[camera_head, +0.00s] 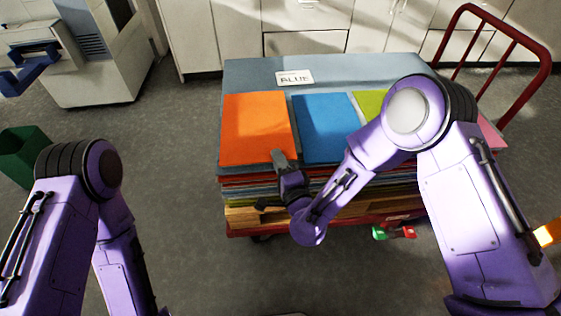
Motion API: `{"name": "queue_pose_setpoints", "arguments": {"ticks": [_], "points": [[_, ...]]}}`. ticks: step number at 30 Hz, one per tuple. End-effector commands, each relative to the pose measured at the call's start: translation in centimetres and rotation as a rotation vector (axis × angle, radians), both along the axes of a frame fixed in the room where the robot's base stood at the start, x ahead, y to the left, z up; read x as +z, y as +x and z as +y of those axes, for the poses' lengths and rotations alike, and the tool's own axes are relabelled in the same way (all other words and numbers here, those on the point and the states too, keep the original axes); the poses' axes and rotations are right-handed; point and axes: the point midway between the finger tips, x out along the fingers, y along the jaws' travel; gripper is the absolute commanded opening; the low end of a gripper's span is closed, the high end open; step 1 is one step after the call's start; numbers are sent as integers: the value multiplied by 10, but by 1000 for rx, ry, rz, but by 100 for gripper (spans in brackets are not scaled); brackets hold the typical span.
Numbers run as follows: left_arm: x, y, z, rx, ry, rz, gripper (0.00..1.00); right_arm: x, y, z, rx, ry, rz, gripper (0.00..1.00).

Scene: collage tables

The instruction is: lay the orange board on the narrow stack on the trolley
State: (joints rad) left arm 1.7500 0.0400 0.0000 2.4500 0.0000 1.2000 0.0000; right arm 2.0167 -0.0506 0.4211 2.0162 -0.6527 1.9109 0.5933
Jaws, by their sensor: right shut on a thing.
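The orange board (257,125) is a flat rectangle at the left of the stack (240,75) of boards on the red trolley (375,221). It looks flat over the stack; I cannot tell whether it touches it. My right gripper (281,162) is shut on the orange board at its front right corner. A blue board (322,125) lies just right of it, with a narrow gap. A lime-green board (368,103) and a pink one (490,133) are partly hidden by my right arm. I cannot single out a narrow stack. My left gripper is out of view.
A white card reading "BLUE" (294,77) lies on the blue-grey top sheet. The trolley's red handle (545,70) rises at the right. A green bin (22,155) and a white machine (105,75) stand left. Cabinets line the back. Floor left of the trolley is clear.

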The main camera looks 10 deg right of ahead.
Motion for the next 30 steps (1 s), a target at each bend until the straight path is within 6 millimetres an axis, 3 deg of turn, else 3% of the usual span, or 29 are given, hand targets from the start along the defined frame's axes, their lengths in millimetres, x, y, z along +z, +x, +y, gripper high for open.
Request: {"name": "queue_pose_setpoints", "arguments": {"ticks": [12,26,30], "points": [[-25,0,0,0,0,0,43,-27,14,0,-2,1,-1,0],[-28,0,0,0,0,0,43,-31,18,0,-1,1,-1,0],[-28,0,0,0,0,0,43,-31,17,0,-1,1,-1,39]]}}
